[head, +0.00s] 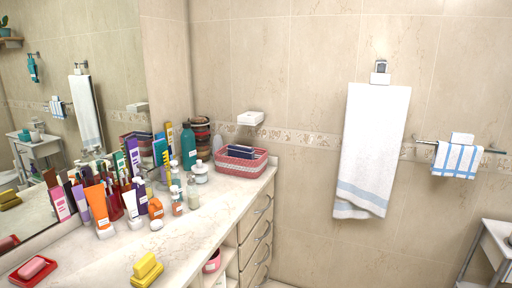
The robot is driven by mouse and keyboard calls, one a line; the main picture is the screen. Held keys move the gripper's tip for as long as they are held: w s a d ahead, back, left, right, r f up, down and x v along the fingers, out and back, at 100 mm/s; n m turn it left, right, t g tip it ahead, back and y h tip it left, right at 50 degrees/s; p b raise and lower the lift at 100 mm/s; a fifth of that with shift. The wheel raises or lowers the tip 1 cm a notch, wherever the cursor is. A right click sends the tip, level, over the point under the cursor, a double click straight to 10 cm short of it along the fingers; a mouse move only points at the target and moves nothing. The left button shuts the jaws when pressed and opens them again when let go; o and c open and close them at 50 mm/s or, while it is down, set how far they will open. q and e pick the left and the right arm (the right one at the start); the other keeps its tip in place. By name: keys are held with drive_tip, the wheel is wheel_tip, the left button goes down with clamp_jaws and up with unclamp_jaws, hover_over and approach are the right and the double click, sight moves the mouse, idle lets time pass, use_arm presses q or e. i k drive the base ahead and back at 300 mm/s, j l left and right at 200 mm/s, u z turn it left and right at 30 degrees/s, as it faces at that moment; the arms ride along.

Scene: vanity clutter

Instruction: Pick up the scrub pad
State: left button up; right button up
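A yellow block-like pad (145,265), which looks like the scrub pad, lies at the front of the marble counter (195,235). A smaller yellow piece sits on top of a wider, flatter yellow piece; I cannot tell whether they are one object. A pink bar (32,267) rests in a red dish (45,276) on the counter to its left. Neither of my grippers is in view.
Several tubes and bottles crowd the counter by the mirror (90,30), including an orange tube (97,204) and a teal bottle (188,146). A pink basket (240,163) stands at the far end. The counter between the yellow pad and the bottles is clear.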

sight(146, 270)
drive_tip(key=i+l+u, duration=0.15)
drive_tip(key=i+u, duration=0.2)
drive_tip(key=i+l+u, duration=0.2)
drive_tip(key=u, duration=0.15)
